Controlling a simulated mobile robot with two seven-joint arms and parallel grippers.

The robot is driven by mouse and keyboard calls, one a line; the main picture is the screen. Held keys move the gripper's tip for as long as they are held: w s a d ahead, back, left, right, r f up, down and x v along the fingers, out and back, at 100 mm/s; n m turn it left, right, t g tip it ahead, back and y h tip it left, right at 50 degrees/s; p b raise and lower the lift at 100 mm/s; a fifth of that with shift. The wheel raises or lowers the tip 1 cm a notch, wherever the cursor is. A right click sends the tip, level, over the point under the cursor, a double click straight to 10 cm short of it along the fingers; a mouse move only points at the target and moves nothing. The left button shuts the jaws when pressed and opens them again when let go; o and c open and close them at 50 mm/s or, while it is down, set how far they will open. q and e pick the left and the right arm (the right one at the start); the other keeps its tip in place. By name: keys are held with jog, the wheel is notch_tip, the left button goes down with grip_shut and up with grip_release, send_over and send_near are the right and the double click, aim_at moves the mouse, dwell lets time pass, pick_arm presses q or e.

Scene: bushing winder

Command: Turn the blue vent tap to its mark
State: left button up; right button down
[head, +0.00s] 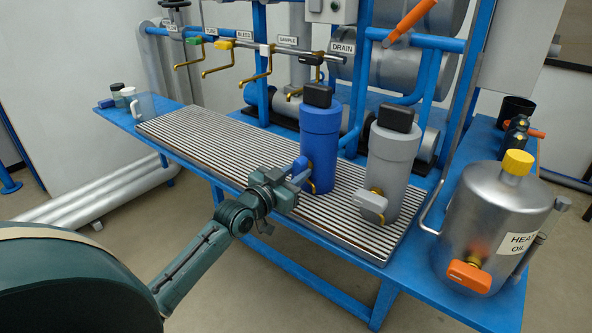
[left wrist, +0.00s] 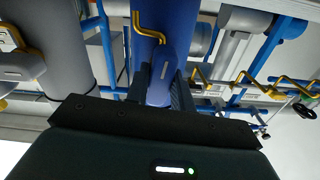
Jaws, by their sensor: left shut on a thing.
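The blue canister (head: 320,145) with a black cap stands on the slatted grey rack. Its blue vent tap (head: 300,166) sits low on its front, next to a brass spout. My left gripper (head: 294,178) reaches it from the front left and is shut on the tap. In the left wrist view, the blue tap (left wrist: 164,70) shows a short pale line, with dark fingers on both sides of it. The fingertips are partly hidden, and I cannot make out how the pale line stands to a mark. My right gripper is not in view.
A grey canister (head: 390,160) with a grey tap (head: 370,206) stands close on the right. A steel oil can (head: 490,225) is farther right. The left part of the slatted rack (head: 195,130) is clear. Brass-spouted pipe taps hang behind.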

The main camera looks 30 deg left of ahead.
pick_arm(q)
jog(key=m+p, duration=0.2)
jog(key=m, duration=0.1)
jog(key=shift+r+m+p, duration=0.2)
jog(key=shift+m+p, duration=0.1)
jog(key=shift+p, duration=0.1)
jog(key=m+p, duration=0.2)
jog(key=shift+m, duration=0.4)
jog(key=m+p, duration=0.1)
jog(key=m, duration=0.1)
jog(key=shift+f+m, duration=0.1)
jog(key=shift+m, duration=0.2)
jog(key=m+p, duration=0.1)
jog(key=m, duration=0.1)
jog(key=shift+m, duration=0.4)
jog(key=shift+f+m+p, duration=0.1)
jog(key=shift+m+p, duration=0.35)
jog(key=shift+m, duration=1.85)
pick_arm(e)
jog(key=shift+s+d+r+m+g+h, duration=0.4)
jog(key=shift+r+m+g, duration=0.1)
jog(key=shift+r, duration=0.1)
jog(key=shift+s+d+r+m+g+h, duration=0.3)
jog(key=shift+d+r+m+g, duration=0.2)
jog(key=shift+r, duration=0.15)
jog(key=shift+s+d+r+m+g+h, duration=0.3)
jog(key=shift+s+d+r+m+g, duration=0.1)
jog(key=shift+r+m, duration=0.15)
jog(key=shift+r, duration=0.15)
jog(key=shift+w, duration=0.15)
